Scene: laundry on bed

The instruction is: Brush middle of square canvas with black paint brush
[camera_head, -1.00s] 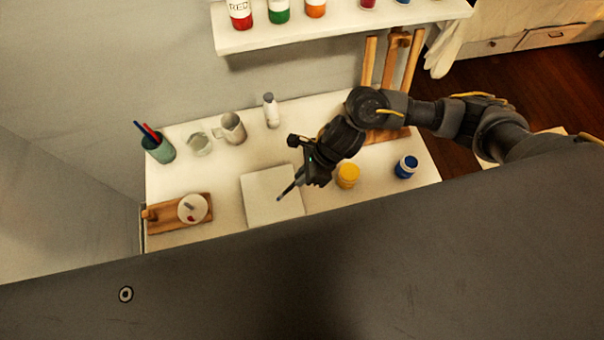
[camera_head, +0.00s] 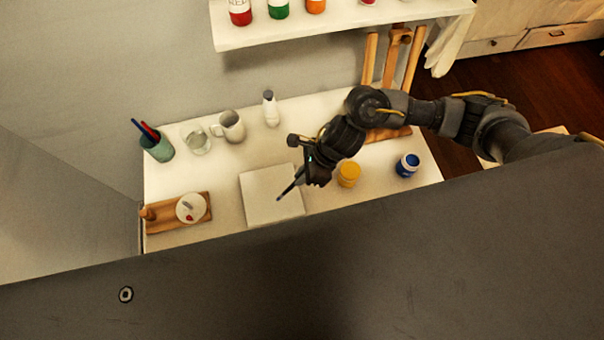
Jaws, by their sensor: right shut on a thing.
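The square canvas (camera_head: 262,200) is white and lies flat on the white table. My right gripper (camera_head: 304,178) is shut on a dark paint brush (camera_head: 287,191), just above the canvas's right side. The brush slants down and left, with its tip over the right-middle part of the canvas. I cannot tell whether the tip touches the surface. No paint mark shows on the canvas. My left gripper is not in view.
A yellow paint jar (camera_head: 348,175) stands close right of the gripper, and a blue jar (camera_head: 407,166) farther right. A wooden tray (camera_head: 164,222) with a white bowl (camera_head: 190,208) is at left. A brush cup (camera_head: 160,151), glass, mug (camera_head: 231,127) and bottle (camera_head: 270,108) line the back.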

